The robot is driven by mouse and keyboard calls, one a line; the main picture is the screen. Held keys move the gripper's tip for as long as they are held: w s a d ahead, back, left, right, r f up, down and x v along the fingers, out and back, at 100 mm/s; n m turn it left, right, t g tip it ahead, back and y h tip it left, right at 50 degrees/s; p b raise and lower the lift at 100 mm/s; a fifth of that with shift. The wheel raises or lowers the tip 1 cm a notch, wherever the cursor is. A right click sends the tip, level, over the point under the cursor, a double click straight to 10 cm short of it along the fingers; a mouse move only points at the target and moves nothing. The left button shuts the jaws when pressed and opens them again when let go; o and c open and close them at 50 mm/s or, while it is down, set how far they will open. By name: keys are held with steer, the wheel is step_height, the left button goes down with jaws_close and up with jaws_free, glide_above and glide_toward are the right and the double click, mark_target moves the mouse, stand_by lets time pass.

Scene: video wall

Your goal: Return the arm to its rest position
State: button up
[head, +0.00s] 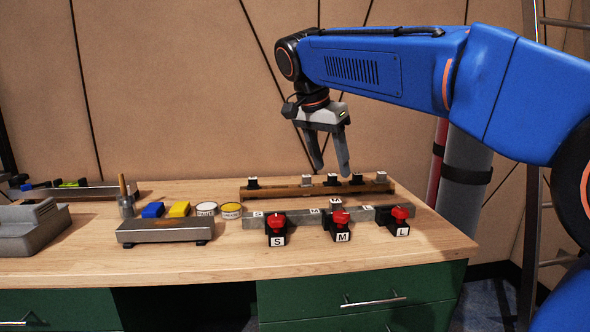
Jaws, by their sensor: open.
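My gripper (330,172) hangs from my blue arm above the right part of the wooden workbench (255,262). Its two grey fingers point down and stand apart, with nothing between them. The fingertips are over or near the wooden rail (290,194), which carries several small black and grey pieces. I cannot tell how far above the rail they are. My arm reaches in from the right edge, extended over the bench.
Red-topped black blocks marked S (277,230), M (341,226) and L (399,222) stand by a metal rail. A wall stands behind.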

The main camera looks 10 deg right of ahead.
steer(key=s+d+f+n+y, duration=0.2)
steer(key=s+d+f+n, duration=0.55)
steer(key=s+f, duration=0.6)
steer(key=s+d+f+n+t, duration=0.1)
steer(key=s+d+f, duration=0.1)
steer(key=s+f, duration=0.5)
steer(key=s+d+f+n+t+y, duration=0.1)
steer(key=s+d+f+n, duration=0.1)
steer(key=s+f, duration=0.5)
steer(key=shift+s+d+f+y, duration=0.3)
steer(key=shift+s+f, duration=0.1)
steer(key=shift+s, duration=0.15)
